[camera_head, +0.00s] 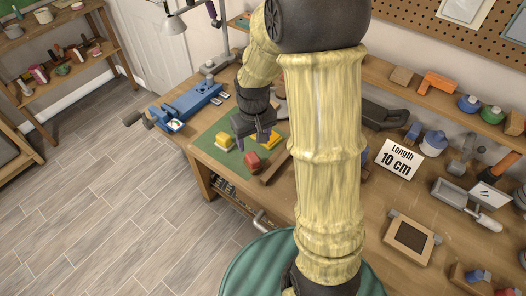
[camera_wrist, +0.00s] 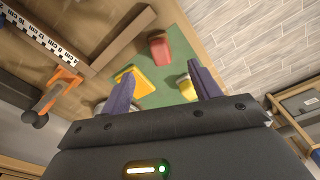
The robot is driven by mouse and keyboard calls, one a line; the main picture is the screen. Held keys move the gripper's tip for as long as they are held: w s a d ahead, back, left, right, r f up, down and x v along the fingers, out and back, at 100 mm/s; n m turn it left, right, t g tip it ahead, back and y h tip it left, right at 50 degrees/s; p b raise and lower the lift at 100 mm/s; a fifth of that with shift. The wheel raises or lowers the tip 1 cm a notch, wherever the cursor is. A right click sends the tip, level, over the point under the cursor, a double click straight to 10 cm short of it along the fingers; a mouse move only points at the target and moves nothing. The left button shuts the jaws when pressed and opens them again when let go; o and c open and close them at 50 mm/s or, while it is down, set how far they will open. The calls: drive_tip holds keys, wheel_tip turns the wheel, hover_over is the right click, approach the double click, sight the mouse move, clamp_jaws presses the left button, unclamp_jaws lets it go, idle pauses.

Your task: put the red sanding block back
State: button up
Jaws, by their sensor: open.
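The red sanding block (camera_head: 252,161) lies near the front edge of a green mat (camera_head: 208,149) on the workbench. It also shows in the wrist view (camera_wrist: 160,48), beyond my fingertips. My gripper (camera_head: 256,141) is over the mat, a little behind the red block. In the wrist view its two purple fingers (camera_wrist: 160,70) are apart with nothing held between them. A yellow block (camera_head: 225,142) lies on the mat to the left, partly behind a finger in the wrist view (camera_wrist: 186,88). A yellow-orange piece (camera_wrist: 136,80) lies by the other finger, partly hidden.
A wooden strip (camera_head: 274,166) lies right of the red block. A blue vise-like tool (camera_head: 190,103) stands at the bench's left end. A "Length 10 cm" card (camera_head: 400,159), a framed dark pad (camera_head: 411,238) and other tools occupy the right side. Floor lies beyond the front edge.

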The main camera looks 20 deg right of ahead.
drive_tip(key=s+r+m+t, duration=0.1)
drive_tip(key=s+r, duration=0.2)
drive_tip(key=s, duration=0.7)
drive_tip(key=shift+s+r+m+t, duration=0.3)
drive_tip(key=shift+r+t, duration=0.05)
drive_tip(key=shift+t, duration=0.05)
